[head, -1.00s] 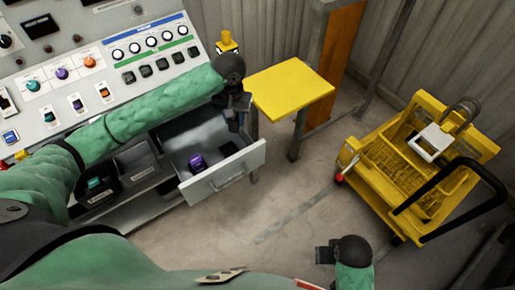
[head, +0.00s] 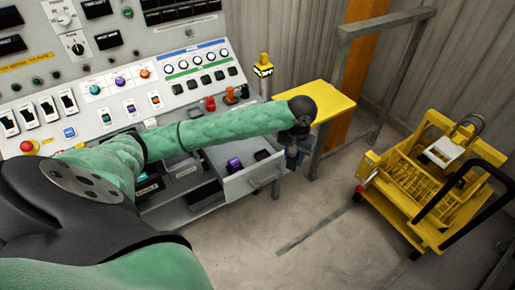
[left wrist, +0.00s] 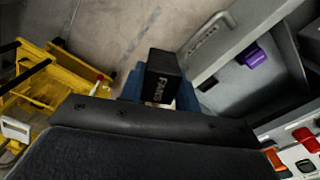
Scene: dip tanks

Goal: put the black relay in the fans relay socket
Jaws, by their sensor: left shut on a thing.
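My left gripper (head: 292,158) is in front of the yellow table, by the right end of the open drawer (head: 255,180). In the left wrist view its blue fingers (left wrist: 160,98) are shut on the black relay (left wrist: 161,76), a dark block with white "FANS" lettering. The relay is held clear of the drawer, above the floor. In the head view the relay is hardly distinguishable from the gripper. I cannot make out the fans relay socket in either view. My right gripper is out of view.
A purple block (head: 234,164) and a dark item (head: 262,155) lie in the drawer. The control panel (head: 190,85) stands behind it, with red and orange parts at its right end. A yellow table (head: 325,98) and yellow cart (head: 425,185) stand right. The floor between is open.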

